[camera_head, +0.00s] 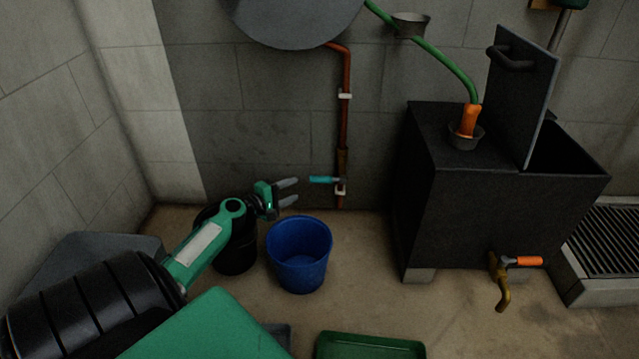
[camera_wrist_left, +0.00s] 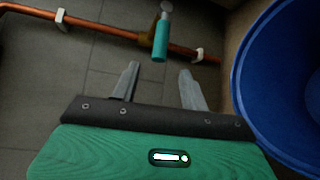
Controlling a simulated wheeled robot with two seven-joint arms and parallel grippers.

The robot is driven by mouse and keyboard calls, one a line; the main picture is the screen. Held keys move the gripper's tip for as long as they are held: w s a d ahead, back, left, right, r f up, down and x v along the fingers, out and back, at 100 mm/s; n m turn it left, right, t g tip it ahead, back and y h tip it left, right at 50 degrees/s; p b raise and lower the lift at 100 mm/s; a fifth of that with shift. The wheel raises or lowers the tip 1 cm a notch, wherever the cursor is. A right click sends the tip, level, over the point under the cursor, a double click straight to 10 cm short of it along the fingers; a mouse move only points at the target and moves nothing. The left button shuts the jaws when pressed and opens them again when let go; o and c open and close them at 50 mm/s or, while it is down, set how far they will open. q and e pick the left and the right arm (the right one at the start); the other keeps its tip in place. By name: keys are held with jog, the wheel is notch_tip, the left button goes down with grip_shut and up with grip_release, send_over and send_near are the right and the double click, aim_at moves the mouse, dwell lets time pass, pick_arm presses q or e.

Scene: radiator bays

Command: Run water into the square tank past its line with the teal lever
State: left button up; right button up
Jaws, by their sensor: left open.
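The teal lever (camera_head: 322,180) sits on a valve of the copper pipe on the back wall and points left. In the left wrist view the teal lever (camera_wrist_left: 160,42) shows just beyond the fingertips, roughly between them. My left gripper (camera_head: 293,191) is open and empty, a short way left of the lever and apart from it. Its two fingers also show in the left wrist view (camera_wrist_left: 158,70). The square tank (camera_head: 500,215) is dark, with a raised lid panel (camera_head: 520,95) and a green hose ending in an orange nozzle (camera_head: 467,121) on its top. No water or line is visible. My right gripper is out of view.
A blue bucket (camera_head: 299,262) stands on the floor under my left gripper, beside a black bin (camera_head: 236,250). A brass tap with orange handle (camera_head: 500,275) is on the tank front. A green tray (camera_head: 370,346) and a floor grate (camera_head: 612,235) are nearby.

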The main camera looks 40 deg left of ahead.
aim_at(313, 182)
pick_arm(q)
jog(key=w+b, duration=0.1)
jog(key=w, duration=0.2)
jog(key=w+f+b, duration=0.1)
jog(key=w, duration=0.2)
jog(key=w+d+b, duration=0.1)
jog(key=w+b, duration=0.1)
jog(key=w, duration=0.2)
jog(key=shift+w+f, duration=0.1)
jog(key=shift+f, duration=0.2)
jog(key=shift+w, duration=0.5)
grip_shut()
